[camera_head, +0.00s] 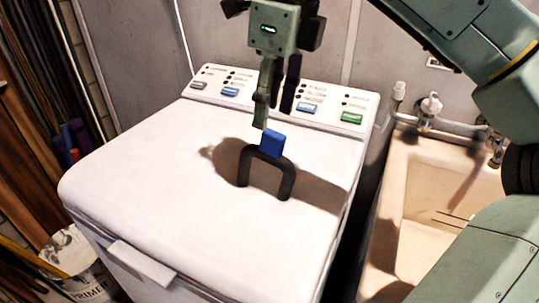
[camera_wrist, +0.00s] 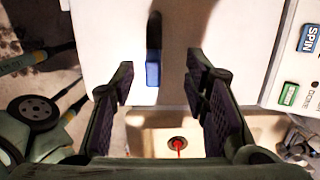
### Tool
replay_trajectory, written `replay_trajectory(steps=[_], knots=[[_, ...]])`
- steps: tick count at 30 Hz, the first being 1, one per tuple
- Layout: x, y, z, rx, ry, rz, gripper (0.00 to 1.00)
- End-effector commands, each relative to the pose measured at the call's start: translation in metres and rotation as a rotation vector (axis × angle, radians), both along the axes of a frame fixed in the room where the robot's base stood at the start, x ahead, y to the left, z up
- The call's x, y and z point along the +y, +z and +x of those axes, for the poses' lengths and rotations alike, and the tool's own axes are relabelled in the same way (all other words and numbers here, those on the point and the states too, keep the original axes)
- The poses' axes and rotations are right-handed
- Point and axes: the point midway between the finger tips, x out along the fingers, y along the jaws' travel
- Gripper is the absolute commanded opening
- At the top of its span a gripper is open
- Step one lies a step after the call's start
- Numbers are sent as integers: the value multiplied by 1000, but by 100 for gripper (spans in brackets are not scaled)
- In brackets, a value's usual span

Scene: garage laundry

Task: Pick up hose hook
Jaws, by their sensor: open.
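The hose hook (camera_head: 246,166) is a dark U-shaped piece with a blue block on top. It stands on the white washer lid, legs down and block up, in the head view. In the wrist view the hook (camera_wrist: 153,73) shows its blue end between my fingers, with the dark part stretching away toward the top edge. My gripper (camera_head: 274,108) points down just above and behind the blue block in the head view. In the wrist view my gripper (camera_wrist: 161,78) has its fingers wide apart, with a gap on both sides of the block. I see no contact.
The washer (camera_head: 150,190) has a raised control panel (camera_head: 275,95) at its back. A beige sink (camera_head: 425,190) with taps (camera_head: 430,108) stands to the right. A primer bucket (camera_head: 75,265) is at lower left. The lid around the hook is clear.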

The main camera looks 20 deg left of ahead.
Motion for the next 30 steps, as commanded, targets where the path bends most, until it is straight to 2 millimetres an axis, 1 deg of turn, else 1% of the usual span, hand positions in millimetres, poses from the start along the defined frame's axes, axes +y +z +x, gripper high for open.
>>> replay_trajectory(steps=[1, 3, 11, 15, 18, 22, 28, 30], knots=[[0, -9, 0, 2, 0, -1, 42], [2, -19, 1, 1, -1, 0, 42], [5, -39, -2, 2, 1, -1, 42], [6, -60, -7, 1, 2, -1, 42], [8, -74, -7, 2, 0, 0, 42], [9, -82, -6, 0, 0, 1, 42], [9, -83, -6, 0, -1, 1, 42], [9, -83, -6, 0, 0, 1, 37]])
